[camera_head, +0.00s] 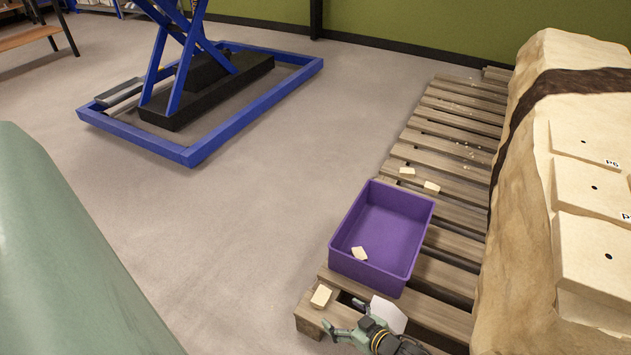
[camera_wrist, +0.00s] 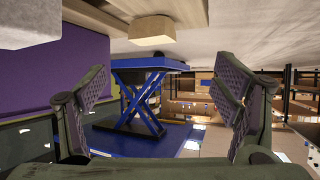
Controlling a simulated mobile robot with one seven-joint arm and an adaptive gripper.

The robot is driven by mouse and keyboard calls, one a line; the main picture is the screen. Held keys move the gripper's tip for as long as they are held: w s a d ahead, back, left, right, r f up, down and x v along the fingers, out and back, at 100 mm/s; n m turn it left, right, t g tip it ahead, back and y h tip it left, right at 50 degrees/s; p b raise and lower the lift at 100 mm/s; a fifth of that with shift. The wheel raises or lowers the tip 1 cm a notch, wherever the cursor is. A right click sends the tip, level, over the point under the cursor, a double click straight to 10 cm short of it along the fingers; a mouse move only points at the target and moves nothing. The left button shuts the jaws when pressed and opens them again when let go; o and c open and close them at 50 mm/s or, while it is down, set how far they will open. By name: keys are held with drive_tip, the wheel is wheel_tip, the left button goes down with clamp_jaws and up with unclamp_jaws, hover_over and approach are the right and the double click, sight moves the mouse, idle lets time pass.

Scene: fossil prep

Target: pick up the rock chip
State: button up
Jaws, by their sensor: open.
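My gripper (camera_head: 345,317) is open and empty at the bottom of the head view, low over the near end of the pallet. A cream rock chip (camera_head: 321,296) lies on the pallet's near left corner, just beyond the fingers and apart from them. In the wrist view, a pale chip (camera_wrist: 150,32) shows at the top, between the directions of the two spread fingers (camera_wrist: 165,105). Another chip (camera_head: 359,253) lies inside the purple bin (camera_head: 421,235). Two more chips (camera_head: 407,171) (camera_head: 432,187) lie on the pallet behind the bin. Which chip is meant cannot be told.
The purple bin stands on the wooden pallet (camera_head: 455,240), close to my gripper; its wall fills the wrist view's left (camera_wrist: 80,70). A white piece (camera_head: 388,313) sits beside my gripper. A large plaster-like block (camera_head: 520,220) bounds the right.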

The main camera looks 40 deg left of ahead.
sight(323, 297)
drive_tip(key=shift+w+a+f, duration=0.2)
drive_tip(key=shift+w, duration=0.05)
drive_tip(key=x, duration=0.4)
drive_tip(key=shift+a+f+b, duration=0.15)
drive_tip(key=shift+a+b, duration=0.05)
drive_tip(key=shift+b, duration=0.2)
drive_tip(key=shift+w+b+x, duration=0.15)
drive_tip(key=shift+b+x, duration=0.1)
drive_tip(key=shift+x, duration=1.25)
drive_tip(key=shift+w+b+x, duration=0.15)
drive_tip(key=shift+b+x, duration=0.05)
drive_tip(key=shift+x, duration=1.3)
drive_tip(key=shift+d+f, duration=0.1)
drive_tip(key=shift+d, duration=0.05)
drive_tip(key=shift+c, duration=0.5)
drive_tip(key=c, duration=1.2)
